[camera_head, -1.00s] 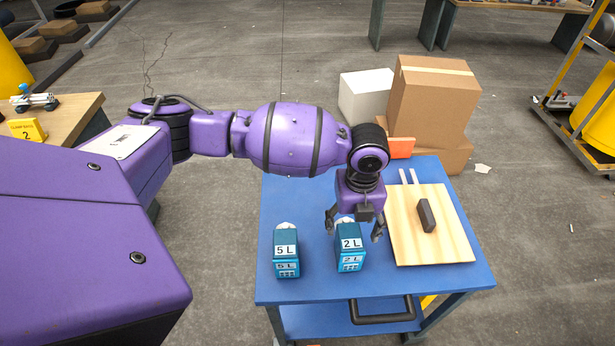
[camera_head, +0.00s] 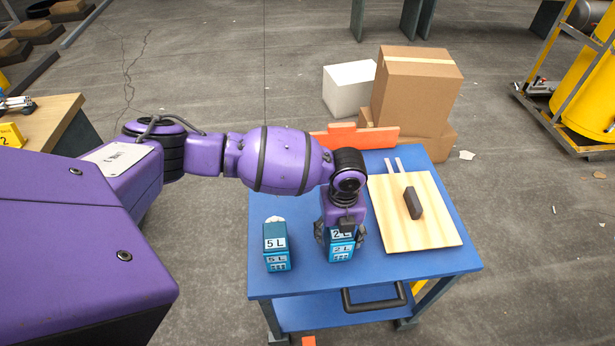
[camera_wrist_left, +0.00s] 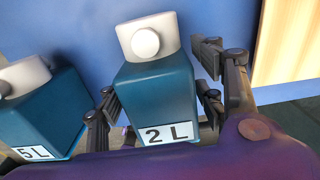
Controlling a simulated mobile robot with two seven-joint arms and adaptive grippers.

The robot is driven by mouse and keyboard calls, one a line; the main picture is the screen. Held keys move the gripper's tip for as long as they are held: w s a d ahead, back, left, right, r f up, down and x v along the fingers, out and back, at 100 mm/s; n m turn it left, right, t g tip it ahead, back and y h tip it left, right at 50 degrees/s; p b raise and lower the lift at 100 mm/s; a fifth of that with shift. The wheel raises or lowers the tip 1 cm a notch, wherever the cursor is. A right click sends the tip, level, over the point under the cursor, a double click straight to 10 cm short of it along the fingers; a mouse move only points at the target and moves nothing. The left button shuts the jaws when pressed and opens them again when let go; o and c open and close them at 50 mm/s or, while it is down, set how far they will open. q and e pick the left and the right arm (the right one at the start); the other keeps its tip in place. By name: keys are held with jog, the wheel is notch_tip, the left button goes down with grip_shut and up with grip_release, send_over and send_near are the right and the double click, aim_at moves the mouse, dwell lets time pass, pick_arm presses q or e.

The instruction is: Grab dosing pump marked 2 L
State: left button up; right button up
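The dosing pump marked 2 L (camera_head: 341,252) is a teal box with a white label, standing on the blue cart. It also shows in the left wrist view (camera_wrist_left: 158,95) with its white cap on top. My left gripper (camera_head: 340,238) points down over it, one finger on each side of the pump. In the left wrist view the left gripper (camera_wrist_left: 160,85) is open; the left finger is very close to the pump, and a small gap shows at the right finger. Contact is hard to judge. My right gripper is not in view.
A similar pump marked 5 L (camera_head: 276,246) stands close on the left, also in the wrist view (camera_wrist_left: 40,105). A wooden board (camera_head: 435,228) with a dark block (camera_head: 412,203) lies to the right on the blue cart (camera_head: 300,285). Cardboard boxes (camera_head: 415,90) stand behind.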

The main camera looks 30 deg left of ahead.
pick_arm(q)
jog(key=shift+w+r, duration=0.1)
jog(key=shift+w, duration=0.05)
jog(key=c, duration=1.3)
grip_shut()
jog(key=shift+r, duration=0.15)
